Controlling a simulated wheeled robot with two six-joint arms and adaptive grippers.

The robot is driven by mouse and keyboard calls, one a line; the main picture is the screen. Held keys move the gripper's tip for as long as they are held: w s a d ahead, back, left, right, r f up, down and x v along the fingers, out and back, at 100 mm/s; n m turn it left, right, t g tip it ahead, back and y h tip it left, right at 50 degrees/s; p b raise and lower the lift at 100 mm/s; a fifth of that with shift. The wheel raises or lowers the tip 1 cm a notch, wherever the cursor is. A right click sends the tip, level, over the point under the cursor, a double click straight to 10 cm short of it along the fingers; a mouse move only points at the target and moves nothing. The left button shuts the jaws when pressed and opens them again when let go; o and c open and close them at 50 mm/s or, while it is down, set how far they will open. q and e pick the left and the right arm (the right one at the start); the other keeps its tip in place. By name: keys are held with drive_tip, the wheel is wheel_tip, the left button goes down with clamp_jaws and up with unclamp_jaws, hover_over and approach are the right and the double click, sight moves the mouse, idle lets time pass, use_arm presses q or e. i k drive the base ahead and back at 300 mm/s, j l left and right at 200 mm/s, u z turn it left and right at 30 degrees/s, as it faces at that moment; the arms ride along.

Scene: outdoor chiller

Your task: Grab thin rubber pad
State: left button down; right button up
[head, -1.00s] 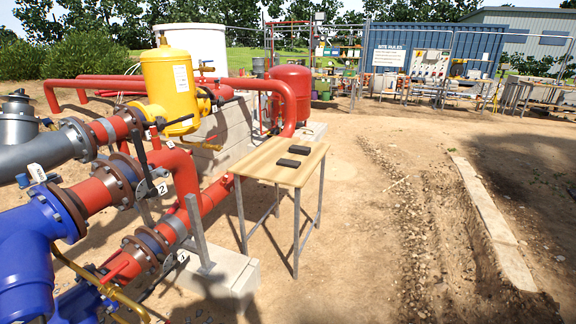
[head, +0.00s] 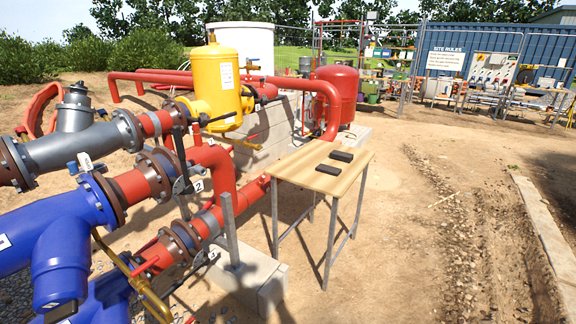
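Two small dark pads lie flat on a light wooden table (head: 300,172) in the head view, a little right of the middle. The farther pad (head: 341,155) is near the table's back, and the nearer pad (head: 328,170) lies just in front of it, to its left. They look alike, and I cannot tell from here which is thinner. Neither of my grippers shows in the view, and nothing touches the pads.
Red and blue pipes with flanges and a yellow vessel (head: 214,85) crowd the left side, close to the table. A concrete block (head: 262,275) and grey post (head: 230,228) stand front-left of it. Open dirt lies right, up to a concrete curb (head: 540,225).

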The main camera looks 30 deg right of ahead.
sight(324, 168)
drive_tip(key=i+l+u, duration=0.2)
drive_tip(key=l, duration=0.55)
drive_tip(key=i+l+u, duration=0.2)
drive_tip(key=l, duration=0.55)
drive_tip(key=i+l+u, duration=0.2)
drive_tip(key=l, duration=0.55)
drive_tip(key=l+u, duration=0.2)
drive_tip(key=l, duration=0.6)
drive_tip(key=k, duration=0.05)
